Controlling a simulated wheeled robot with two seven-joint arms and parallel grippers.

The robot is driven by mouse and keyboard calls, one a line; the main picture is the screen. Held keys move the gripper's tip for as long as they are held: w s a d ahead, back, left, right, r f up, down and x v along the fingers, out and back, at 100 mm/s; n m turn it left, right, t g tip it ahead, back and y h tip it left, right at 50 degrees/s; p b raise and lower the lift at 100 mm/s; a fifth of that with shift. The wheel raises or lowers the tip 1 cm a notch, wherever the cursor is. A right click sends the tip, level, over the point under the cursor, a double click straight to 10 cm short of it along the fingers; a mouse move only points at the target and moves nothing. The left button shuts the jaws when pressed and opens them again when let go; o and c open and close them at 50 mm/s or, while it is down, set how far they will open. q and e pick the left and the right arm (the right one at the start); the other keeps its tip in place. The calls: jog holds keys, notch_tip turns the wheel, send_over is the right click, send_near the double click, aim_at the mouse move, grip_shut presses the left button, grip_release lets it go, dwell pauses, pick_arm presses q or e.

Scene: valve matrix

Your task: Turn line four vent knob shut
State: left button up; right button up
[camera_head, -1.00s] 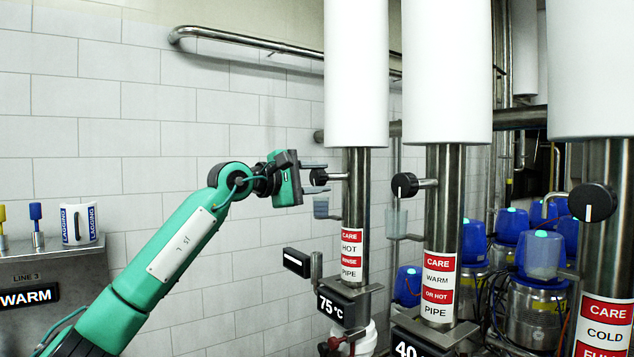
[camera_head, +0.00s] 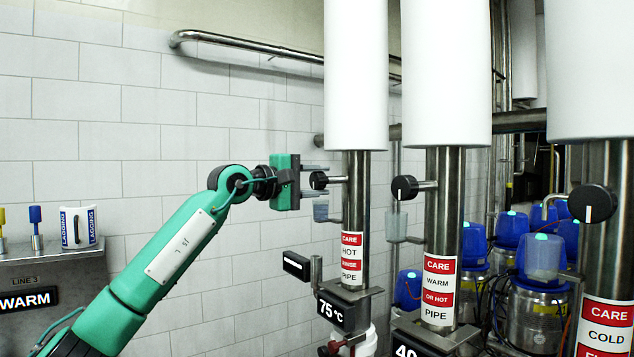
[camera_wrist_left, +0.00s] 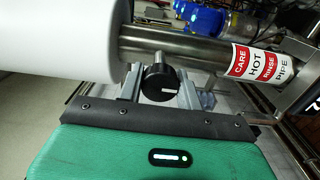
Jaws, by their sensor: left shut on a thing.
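A black round knob (camera_head: 318,180) sits on a short stem on the left-hand steel pipe, whose label reads CARE HOT RINSE PIPE. My left gripper (camera_head: 315,180) is at this knob, one finger above and one below it. In the left wrist view the knob (camera_wrist_left: 159,83) lies between the two grey fingers, and its short pale mark shows on the rim side. The gripper is shut on it. I cannot read a line number on this knob. My right gripper is not in view.
Similar black knobs sit on the middle pipe (camera_head: 404,188) and the right pipe (camera_head: 593,203). White lagging covers the pipes above. A 75°C sign (camera_head: 332,310) juts out below the left pipe. A LINE 3 panel (camera_head: 45,275) stands left; tiled wall lies behind.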

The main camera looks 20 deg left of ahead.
pick_arm(q)
jog(key=o, duration=1)
jog(key=b+v, duration=0.5)
jog(key=v, duration=0.9)
jog(key=shift+w, duration=0.1)
